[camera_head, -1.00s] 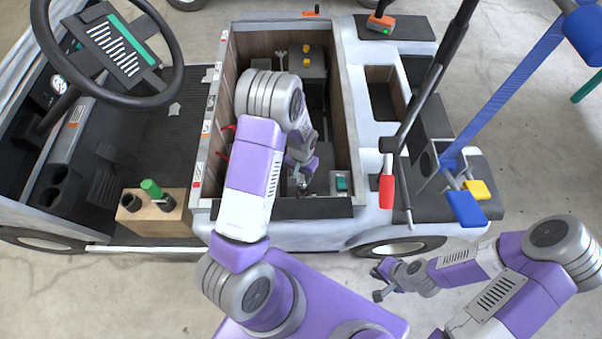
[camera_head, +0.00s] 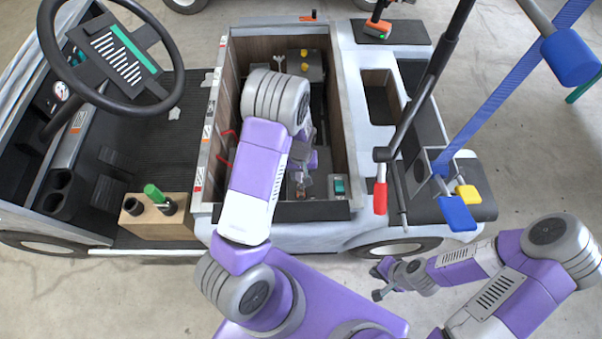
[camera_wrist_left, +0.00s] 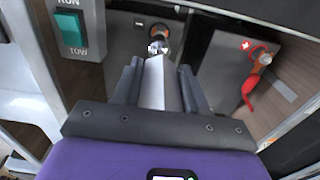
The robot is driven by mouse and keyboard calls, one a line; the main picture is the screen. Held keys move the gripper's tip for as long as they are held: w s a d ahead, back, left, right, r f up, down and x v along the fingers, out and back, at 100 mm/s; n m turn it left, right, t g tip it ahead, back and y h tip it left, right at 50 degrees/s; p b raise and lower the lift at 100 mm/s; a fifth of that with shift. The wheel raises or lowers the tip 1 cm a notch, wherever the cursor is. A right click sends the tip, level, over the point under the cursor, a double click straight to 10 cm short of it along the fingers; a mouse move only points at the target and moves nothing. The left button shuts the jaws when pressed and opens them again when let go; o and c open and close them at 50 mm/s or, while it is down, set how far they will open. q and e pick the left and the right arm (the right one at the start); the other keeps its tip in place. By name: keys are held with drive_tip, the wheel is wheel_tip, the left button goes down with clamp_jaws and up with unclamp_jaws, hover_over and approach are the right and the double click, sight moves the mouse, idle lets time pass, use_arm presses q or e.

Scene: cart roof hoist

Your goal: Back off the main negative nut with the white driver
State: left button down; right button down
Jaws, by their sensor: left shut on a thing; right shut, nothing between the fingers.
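My left gripper (camera_head: 301,183) is down inside the cart's open battery bay; the arm hides part of it. In the left wrist view my left gripper (camera_wrist_left: 158,88) is shut on the white driver (camera_wrist_left: 154,82), a pale shaft between the dark fingers. The driver's far end is at or just short of a metal nut on a post (camera_wrist_left: 158,40); I cannot tell whether it is seated. A battery with a red plus mark and an orange-red terminal (camera_wrist_left: 262,58) stands to the right. My right gripper (camera_head: 380,281) is shut and empty, outside the cart by the rear wheel.
The bay's wooden side walls (camera_head: 342,120) are close around the left arm. A RUN/TOW switch (camera_wrist_left: 72,30) is at the bay's near right corner. A wooden block with a green-handled tool (camera_head: 153,192) stands left. A red-tipped strut (camera_head: 380,195) rises right of the bay.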

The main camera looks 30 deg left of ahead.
use_arm(q)
drive_tip(key=shift+r+p, duration=1.35)
drive_tip(key=shift+r, duration=0.5)
